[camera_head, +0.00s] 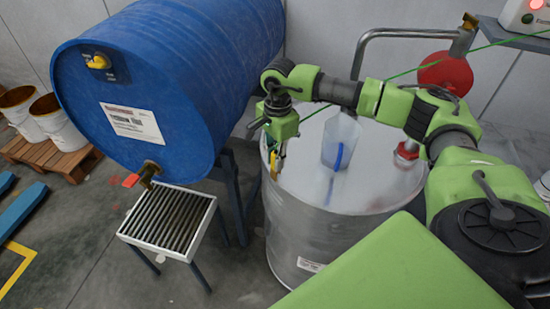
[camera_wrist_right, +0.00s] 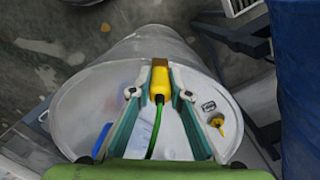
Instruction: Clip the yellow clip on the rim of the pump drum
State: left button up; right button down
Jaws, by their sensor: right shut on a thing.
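The steel pump drum (camera_head: 318,232) stands upright, with its round top and rim showing. My right gripper (camera_head: 276,165) points down at the left part of this rim. In the right wrist view it is shut on the yellow clip (camera_wrist_right: 160,86), which has a brown tip and a green cable (camera_wrist_right: 155,130) trailing back. The clip's tip overlaps the far rim of the drum (camera_wrist_right: 95,85) in that view. I cannot tell whether it touches or grips the rim. My left gripper is not in view.
A clear jug (camera_head: 340,140) with a blue handle and a red fitting (camera_head: 406,152) are on the drum top. A small yellow piece (camera_wrist_right: 218,123) shows there in the wrist view. A big blue drum (camera_head: 190,90) and a grated stand (camera_head: 168,225) are at left.

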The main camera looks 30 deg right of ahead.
jog(key=shift+f+b, duration=1.15)
jog(key=shift+f, duration=0.25)
jog(key=shift+r, duration=0.2)
jog(key=shift+r+p, duration=1.2)
jog(key=shift+r, duration=0.8)
jog(key=shift+f, duration=0.15)
jog(key=shift+f+b, duration=0.5)
jog(key=shift+b, duration=0.15)
jog(key=shift+f, duration=0.15)
jog(key=shift+f+b, duration=1.4)
jog(key=shift+b, duration=0.05)
